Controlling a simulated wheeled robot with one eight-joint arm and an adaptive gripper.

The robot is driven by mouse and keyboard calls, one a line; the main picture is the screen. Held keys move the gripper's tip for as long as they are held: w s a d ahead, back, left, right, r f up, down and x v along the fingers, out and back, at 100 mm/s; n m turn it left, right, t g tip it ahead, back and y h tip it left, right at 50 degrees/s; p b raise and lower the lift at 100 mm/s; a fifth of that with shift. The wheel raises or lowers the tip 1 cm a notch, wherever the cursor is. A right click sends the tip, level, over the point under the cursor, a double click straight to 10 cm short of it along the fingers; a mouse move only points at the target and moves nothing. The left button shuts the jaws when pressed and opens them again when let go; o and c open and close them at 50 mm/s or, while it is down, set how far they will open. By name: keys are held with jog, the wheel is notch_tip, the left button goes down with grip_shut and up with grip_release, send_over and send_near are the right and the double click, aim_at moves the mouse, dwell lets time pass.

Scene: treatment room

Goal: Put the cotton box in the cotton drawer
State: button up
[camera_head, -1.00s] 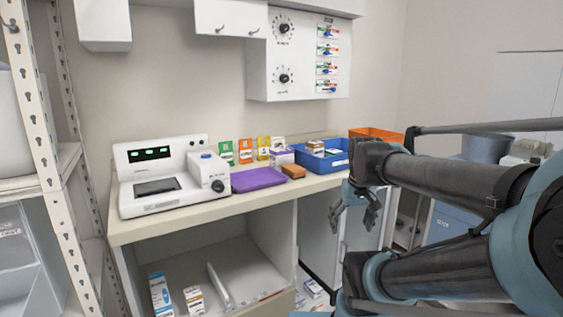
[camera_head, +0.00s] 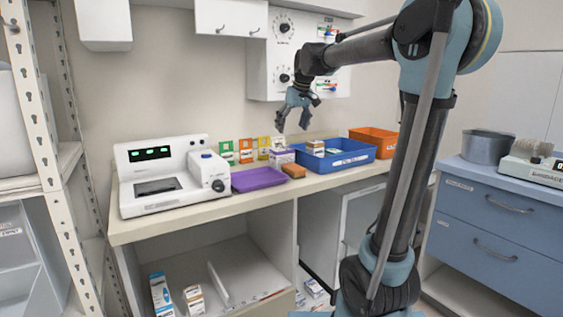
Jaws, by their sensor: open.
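My gripper (camera_head: 292,121) is open and empty, pointing down in the air above the back of the counter. Below it on the counter stands a small white and purple box (camera_head: 282,158). Another small white and tan box (camera_head: 315,148) stands in the blue bin (camera_head: 345,161). I cannot read which box is the cotton box. A blue cabinet at the right has a shut upper drawer (camera_head: 480,207) and a shut lower drawer (camera_head: 470,243), both with small labels too blurred to read, so I cannot tell which is the cotton drawer.
A white device (camera_head: 160,185), a purple tray (camera_head: 258,180), a brown block (camera_head: 293,171) and an orange bin (camera_head: 375,140) share the counter (camera_head: 200,211). A wall panel (camera_head: 270,75) hangs behind my gripper. A metal pot (camera_head: 487,147) stands on the blue cabinet.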

aim_at(280, 148)
jog(key=x, duration=0.5)
jog(key=a+x, duration=0.1)
jog(key=x, duration=0.5)
jog(key=w+x, duration=0.1)
jog(key=x, duration=0.5)
jog(key=shift+w+a+r, duration=0.15)
jog(key=shift+a, duration=0.05)
jog(key=c, duration=0.7)
jog(key=shift+c, duration=0.3)
jog(key=shift+r, duration=0.1)
notch_tip(280, 148, up, 10)
jog(key=shift+f, duration=0.1)
jog(key=shift+c, duration=0.2)
